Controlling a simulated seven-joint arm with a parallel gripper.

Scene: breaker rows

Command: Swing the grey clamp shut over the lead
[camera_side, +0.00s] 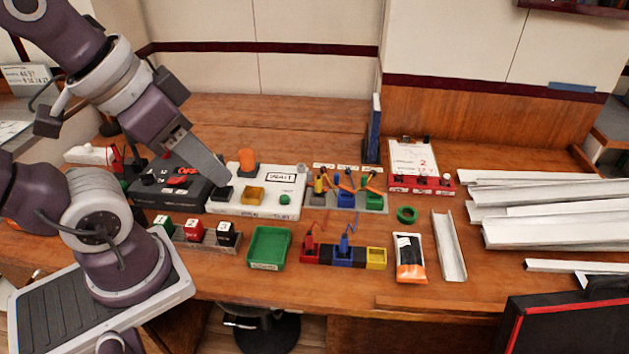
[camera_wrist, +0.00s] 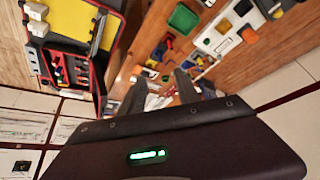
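My gripper (camera_side: 222,184) points down to the right, its tip in line with the left end of a white panel in the side view; I cannot tell if it touches. In the wrist view its two fingers (camera_wrist: 158,80) stand apart with nothing visibly held. A grey rack (camera_side: 318,200) to the right carries thin coloured leads (camera_side: 346,183) and small coloured blocks. A row of red, dark, blue and yellow blocks (camera_side: 343,255) stands in front, with thin red and blue pieces rising from it. The grey clamp is too small to pick out surely.
The white panel (camera_side: 283,211) bears an orange knob (camera_side: 248,160) and a yellow block. A black box (camera_side: 172,187), green tray (camera_side: 268,247), green ring (camera_side: 407,214), orange-black packet (camera_side: 410,258) and grey channel (camera_side: 449,246) lie around. White strips (camera_side: 540,190) cover the right side.

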